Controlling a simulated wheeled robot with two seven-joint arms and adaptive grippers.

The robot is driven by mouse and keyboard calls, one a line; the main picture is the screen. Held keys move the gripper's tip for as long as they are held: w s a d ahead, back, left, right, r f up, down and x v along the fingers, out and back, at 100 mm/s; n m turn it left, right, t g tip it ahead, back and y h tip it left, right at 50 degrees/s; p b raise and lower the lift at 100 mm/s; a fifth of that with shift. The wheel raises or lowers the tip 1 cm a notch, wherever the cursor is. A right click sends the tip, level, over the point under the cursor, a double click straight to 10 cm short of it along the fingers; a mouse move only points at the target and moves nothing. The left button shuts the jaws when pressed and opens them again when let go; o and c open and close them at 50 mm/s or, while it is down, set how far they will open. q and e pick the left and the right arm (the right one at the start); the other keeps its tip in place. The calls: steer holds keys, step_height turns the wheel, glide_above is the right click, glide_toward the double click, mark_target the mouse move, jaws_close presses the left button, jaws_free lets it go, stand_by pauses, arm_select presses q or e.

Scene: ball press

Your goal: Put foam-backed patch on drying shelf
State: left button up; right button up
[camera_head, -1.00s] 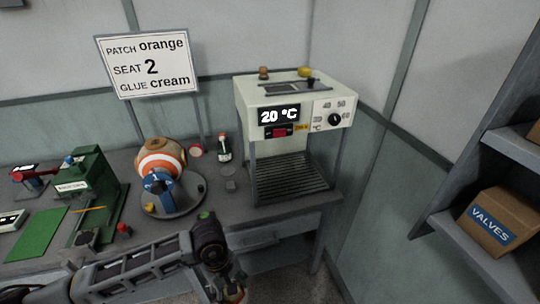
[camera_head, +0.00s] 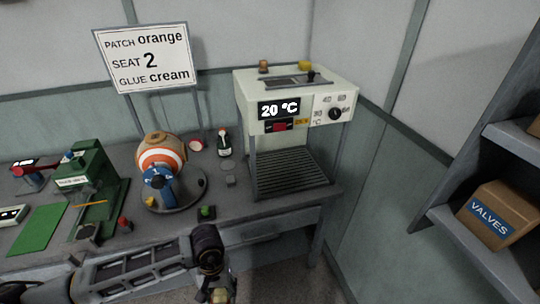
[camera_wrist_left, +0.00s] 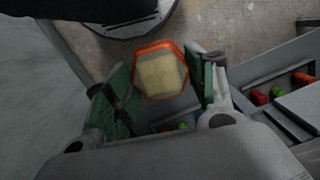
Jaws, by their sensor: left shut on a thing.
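The foam-backed patch (camera_wrist_left: 162,74) is an orange hexagon with a cream foam pad facing the left wrist camera. My left gripper (camera_wrist_left: 158,88) is shut on it, with a green-padded finger at each side. In the head view the left gripper (camera_head: 220,292) is low, at the bottom edge, in front of the bench, and the patch is barely visible there. A slatted dark shelf (camera_head: 290,172), which looks like the drying shelf, sits under a cream box (camera_head: 290,95) reading 20 °C. It lies up and right of the gripper. My right gripper is not in view.
A striped ball (camera_head: 162,153) sits on a round stand at the bench's middle. A green press (camera_head: 88,185) stands left.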

arm_select(q)
steer(key=shift+w+a+f+m, duration=0.2)
steer(key=shift+a+f+m, duration=0.2)
steer(key=shift+a+m, duration=0.25)
steer(key=w+a+r, duration=0.2)
steer(key=w+r, duration=0.2)
steer(key=w, duration=0.4)
steer(key=w+a+r, duration=0.3)
steer(key=w+r, duration=0.2)
steer(key=w, duration=0.3)
steer(key=shift+w+a, duration=0.2)
steer(key=shift+a, duration=0.15)
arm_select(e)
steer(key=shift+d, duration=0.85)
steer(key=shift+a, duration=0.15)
arm_select(q)
steer(key=shift+f, duration=0.1)
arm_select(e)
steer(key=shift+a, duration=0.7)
